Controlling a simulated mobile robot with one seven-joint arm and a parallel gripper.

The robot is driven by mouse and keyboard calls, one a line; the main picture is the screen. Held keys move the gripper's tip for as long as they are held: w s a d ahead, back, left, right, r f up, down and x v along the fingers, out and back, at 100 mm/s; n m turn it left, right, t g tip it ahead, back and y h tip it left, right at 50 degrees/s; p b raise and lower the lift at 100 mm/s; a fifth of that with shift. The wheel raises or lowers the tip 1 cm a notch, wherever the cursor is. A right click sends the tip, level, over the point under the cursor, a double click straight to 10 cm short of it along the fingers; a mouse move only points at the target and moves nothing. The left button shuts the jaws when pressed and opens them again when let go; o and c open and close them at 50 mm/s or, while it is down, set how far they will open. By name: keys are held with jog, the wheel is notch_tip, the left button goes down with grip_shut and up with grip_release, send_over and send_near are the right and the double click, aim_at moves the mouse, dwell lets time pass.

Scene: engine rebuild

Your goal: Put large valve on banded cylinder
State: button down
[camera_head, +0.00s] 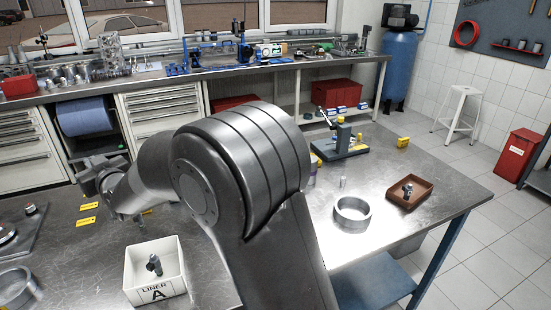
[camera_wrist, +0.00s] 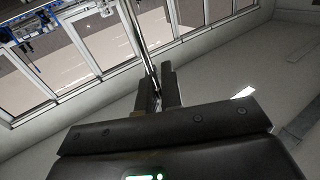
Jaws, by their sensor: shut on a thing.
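My gripper (camera_wrist: 158,88) is shut on a thin shiny metal rod (camera_wrist: 141,42) in the wrist view. The rod looks like a valve stem and reaches up and away from the fingers; its far end is cut off by the frame. In the head view my arm reaches left, and its wrist end is above the left part of the bench; the fingertips and rod cannot be made out there. A small metal cylinder (camera_head: 31,209) stands at the far left. I cannot tell whether it or another part is the banded cylinder.
A white box marked LINER A (camera_head: 136,293) holds a small dark part. Metal rings lie at front left (camera_head: 14,287) and right (camera_head: 352,214). A brown tray (camera_head: 421,199) with a small part sits at the bench's right. My arm hides the bench middle.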

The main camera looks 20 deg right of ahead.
notch_tip(320, 180, up, 11)
jog(key=w+d+m+t+h, duration=0.1)
jog(key=w+d+m+h, duration=0.2)
jog(key=d, duration=0.9)
jog(key=w+d+f+m+h, duration=0.1)
jog(key=w+d+m+h, duration=0.3)
jog(key=d, duration=0.8)
jog(key=w+d+t+h, duration=0.15)
jog(key=d+h, duration=0.25)
jog(key=d, duration=0.8)
jog(key=s+d+m+g+h, duration=0.2)
jog(key=s+d+m+h, duration=0.15)
jog(key=d, duration=0.85)
jog(key=s+d+m+g+h, duration=0.2)
jog(key=s+d+h, duration=0.25)
jog(key=d, duration=0.85)
jog(key=s+d+m+g+h, duration=0.3)
jog(key=s+d, duration=0.2)
jog(key=d, duration=0.7)
jog(key=w+a+f, duration=0.3)
jog(key=w+f, duration=0.2)
jog(key=f, duration=0.3)
jog(key=w+a+f, duration=0.3)
jog(key=w+f, duration=0.1)
jog(key=f, duration=0.3)
jog(key=shift+w+a+f, duration=0.2)
jog(key=shift+w+f, duration=0.15)
